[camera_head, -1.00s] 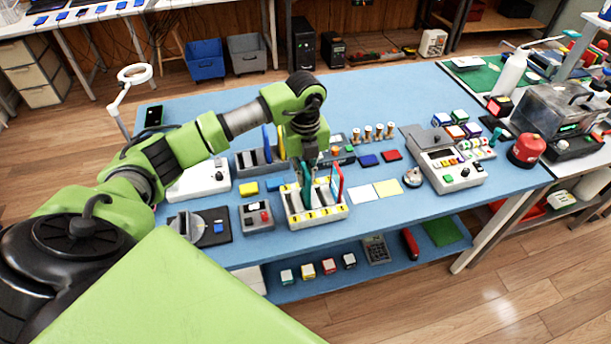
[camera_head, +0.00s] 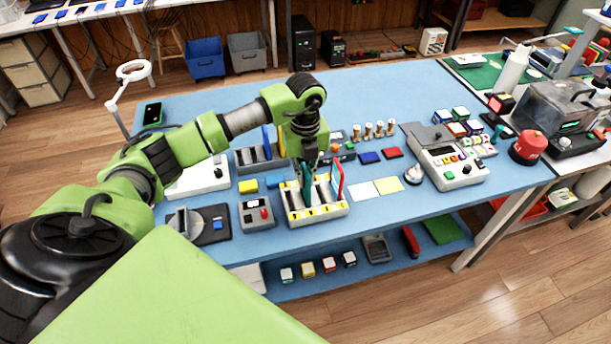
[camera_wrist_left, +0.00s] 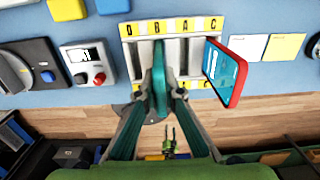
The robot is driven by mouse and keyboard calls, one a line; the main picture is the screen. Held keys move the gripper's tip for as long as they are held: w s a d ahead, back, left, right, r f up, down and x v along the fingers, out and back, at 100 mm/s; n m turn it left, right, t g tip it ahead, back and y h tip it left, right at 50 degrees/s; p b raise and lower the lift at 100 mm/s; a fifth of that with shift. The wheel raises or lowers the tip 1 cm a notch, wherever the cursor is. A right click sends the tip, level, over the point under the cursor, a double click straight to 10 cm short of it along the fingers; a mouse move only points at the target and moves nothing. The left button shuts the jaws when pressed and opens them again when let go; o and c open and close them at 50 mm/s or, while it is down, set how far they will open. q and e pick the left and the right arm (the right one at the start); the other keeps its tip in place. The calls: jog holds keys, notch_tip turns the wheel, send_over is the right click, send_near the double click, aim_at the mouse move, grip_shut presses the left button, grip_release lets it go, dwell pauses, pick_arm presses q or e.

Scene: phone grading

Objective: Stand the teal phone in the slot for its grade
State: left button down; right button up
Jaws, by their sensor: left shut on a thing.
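The teal phone (camera_head: 306,187) is upright and edge-on in my left gripper (camera_head: 309,165), over the white slotted rack. My left gripper (camera_wrist_left: 158,100) is shut on the teal phone (camera_wrist_left: 158,72) in the left wrist view. The rack (camera_head: 325,212) has yellow strips; its far strip (camera_wrist_left: 170,27) reads D, B, A, C from left to right. The phone lines up with the B column. Its lower edge is hidden, so I cannot tell how deep it sits. A red phone (camera_wrist_left: 226,72) leans in the C column, and it also shows in the head view (camera_head: 338,178). My right gripper is out of view.
Left of the rack is a grey box with a red button (camera_head: 257,215). A dark slotted holder with a blue phone (camera_head: 266,142) stands behind. Yellow and white notes (camera_head: 375,188) lie to the right. The table's front edge is close to the rack.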

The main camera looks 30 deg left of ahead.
pick_arm(q)
jog(key=shift+f, duration=0.15)
jog(key=c, duration=2.1)
grip_release()
jog(key=o, duration=0.3)
jog(key=shift+o, duration=0.2)
jog(key=shift+r+p, duration=0.5)
jog(key=shift+r, duration=0.25)
